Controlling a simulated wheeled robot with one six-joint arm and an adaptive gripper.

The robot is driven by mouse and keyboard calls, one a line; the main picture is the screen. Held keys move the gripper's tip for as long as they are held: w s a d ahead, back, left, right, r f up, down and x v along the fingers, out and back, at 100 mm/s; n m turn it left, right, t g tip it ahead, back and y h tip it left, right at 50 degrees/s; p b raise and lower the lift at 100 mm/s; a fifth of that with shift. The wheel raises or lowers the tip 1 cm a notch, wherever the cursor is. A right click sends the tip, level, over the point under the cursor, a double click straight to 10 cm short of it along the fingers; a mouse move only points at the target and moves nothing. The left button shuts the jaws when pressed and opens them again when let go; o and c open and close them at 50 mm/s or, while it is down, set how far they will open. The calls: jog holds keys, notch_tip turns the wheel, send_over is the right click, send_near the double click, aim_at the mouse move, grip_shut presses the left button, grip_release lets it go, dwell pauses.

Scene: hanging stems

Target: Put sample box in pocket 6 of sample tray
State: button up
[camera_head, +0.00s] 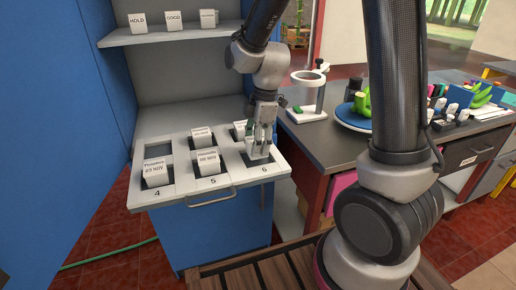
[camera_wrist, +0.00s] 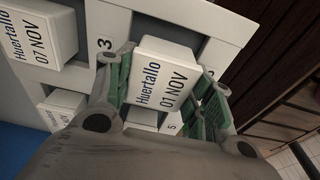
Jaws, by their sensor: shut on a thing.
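The sample box is white, labelled "Huertallo 01 NOV", and shows large in the wrist view (camera_wrist: 168,76). My gripper (camera_head: 260,146) is shut on it, with green-padded fingers on both sides of the box in the wrist view (camera_wrist: 165,98). In the head view the gripper points down over pocket 6 (camera_head: 250,161), the front right pocket of the sample tray (camera_head: 186,189). The held box (camera_head: 258,155) is at this pocket's opening. I cannot tell how deep it sits; the fingers hide part of it.
White labelled boxes fill front pockets 4 (camera_head: 157,173) and 5 (camera_head: 208,163). Others stand in the back row, in the middle (camera_head: 201,138) and at the right (camera_head: 240,130). The back left pocket looks empty. A shelf (camera_head: 170,35) with boxes hangs behind; a dark bench (camera_head: 340,140) stands right.

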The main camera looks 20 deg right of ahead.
jog(key=shift+f, duration=1)
jog(key=shift+f, duration=0.1)
jog(key=o, duration=1.1)
